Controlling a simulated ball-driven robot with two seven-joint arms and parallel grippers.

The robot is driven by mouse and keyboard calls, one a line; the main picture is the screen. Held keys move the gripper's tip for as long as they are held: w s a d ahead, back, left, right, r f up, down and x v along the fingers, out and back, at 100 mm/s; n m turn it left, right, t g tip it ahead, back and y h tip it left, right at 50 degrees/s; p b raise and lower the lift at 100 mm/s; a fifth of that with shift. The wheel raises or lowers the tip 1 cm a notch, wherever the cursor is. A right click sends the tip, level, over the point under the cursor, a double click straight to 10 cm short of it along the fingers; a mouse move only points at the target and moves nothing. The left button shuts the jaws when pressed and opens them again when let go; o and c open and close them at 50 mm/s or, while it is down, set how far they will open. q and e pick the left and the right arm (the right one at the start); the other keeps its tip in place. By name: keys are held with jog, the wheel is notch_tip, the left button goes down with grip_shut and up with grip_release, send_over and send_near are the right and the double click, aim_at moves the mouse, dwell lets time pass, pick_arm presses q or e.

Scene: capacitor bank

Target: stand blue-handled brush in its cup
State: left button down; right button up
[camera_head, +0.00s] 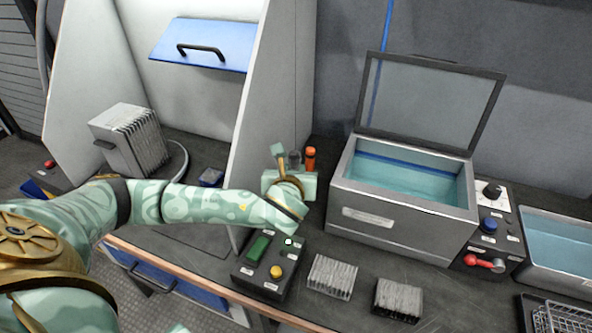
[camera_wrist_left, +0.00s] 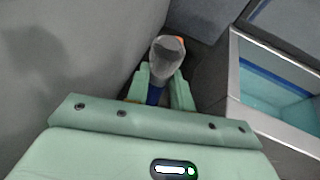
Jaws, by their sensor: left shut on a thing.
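My left gripper (camera_head: 291,174) is beside the white partition, left of the open tank. It is shut on the blue-handled brush. In the left wrist view the blue handle of the brush (camera_wrist_left: 155,94) shows between the two fingers (camera_wrist_left: 160,82), and a grey rounded head rises beyond them. In the head view the hand hides most of the brush. An orange-topped item (camera_head: 310,158) stands just behind the hand, with a dark grey shape beside it. I cannot make out the cup. My right gripper is not in view.
The open water tank (camera_head: 353,229) with its raised lid stands right of the hand. A control box (camera_head: 273,285) with a yellow button and two finned blocks (camera_head: 332,277) lie in front. The white partition (camera_head: 262,110) is close on the left.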

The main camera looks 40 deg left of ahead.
pick_arm(q)
jog(key=shift+f+b, duration=0.55)
jog(key=shift+f, duration=2.2)
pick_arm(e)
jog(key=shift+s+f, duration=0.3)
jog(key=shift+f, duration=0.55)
pick_arm(q)
jog(key=c, duration=1.1)
grip_release()
jog(key=shift+c, duration=0.2)
jog(key=shift+s+r, duration=0.1)
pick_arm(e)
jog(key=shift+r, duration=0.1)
pick_arm(q)
jog(key=p+v, duration=0.7)
jog(key=v, duration=0.9)
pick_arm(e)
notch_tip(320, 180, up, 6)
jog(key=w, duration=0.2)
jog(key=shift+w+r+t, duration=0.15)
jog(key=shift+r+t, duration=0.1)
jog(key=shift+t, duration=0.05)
